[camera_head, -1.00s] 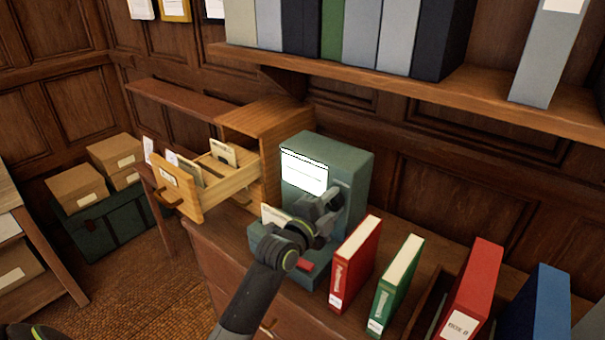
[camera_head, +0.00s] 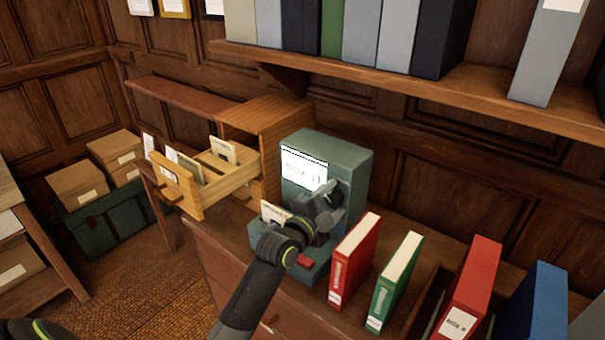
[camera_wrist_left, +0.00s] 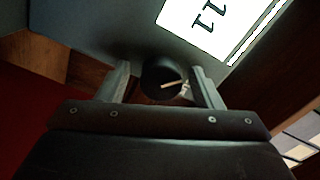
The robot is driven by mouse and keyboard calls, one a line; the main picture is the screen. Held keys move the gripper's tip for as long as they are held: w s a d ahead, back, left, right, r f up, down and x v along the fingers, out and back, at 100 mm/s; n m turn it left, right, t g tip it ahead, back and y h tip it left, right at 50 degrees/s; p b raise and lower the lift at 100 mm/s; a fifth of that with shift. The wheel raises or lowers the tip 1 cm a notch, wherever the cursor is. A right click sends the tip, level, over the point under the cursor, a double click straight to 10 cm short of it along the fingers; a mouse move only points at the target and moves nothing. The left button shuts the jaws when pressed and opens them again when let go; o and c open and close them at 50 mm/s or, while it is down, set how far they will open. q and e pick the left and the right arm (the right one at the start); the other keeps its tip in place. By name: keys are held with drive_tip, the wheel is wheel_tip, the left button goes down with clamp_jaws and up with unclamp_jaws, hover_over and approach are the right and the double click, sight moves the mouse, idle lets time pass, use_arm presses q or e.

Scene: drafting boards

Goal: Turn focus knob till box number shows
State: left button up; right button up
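A grey-green reader (camera_head: 345,165) stands on the desk. Its bright screen (camera_head: 303,168) reads "BOX 11", fairly legible; part of the number shows in the left wrist view (camera_wrist_left: 212,22). The dark round focus knob (camera_wrist_left: 163,80) with a pale pointer line is on the reader's face below the screen. My left gripper (camera_head: 330,197) is at the knob; in the left wrist view its two fingers (camera_wrist_left: 161,82) stand either side of it, with a small gap visible at the left finger. The knob is largely hidden by the gripper in the head view. My right gripper is out of view.
A wooden card drawer (camera_head: 205,185) stands open left of the reader. A red binder (camera_head: 355,260) and a green binder (camera_head: 395,283) stand close on its right, with a "BOX 8" red binder (camera_head: 468,290) beyond. A shelf (camera_head: 420,90) of binders hangs above.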

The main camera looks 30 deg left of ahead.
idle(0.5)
use_arm(q)
drive_tip(key=v, duration=0.9)
idle(0.4)
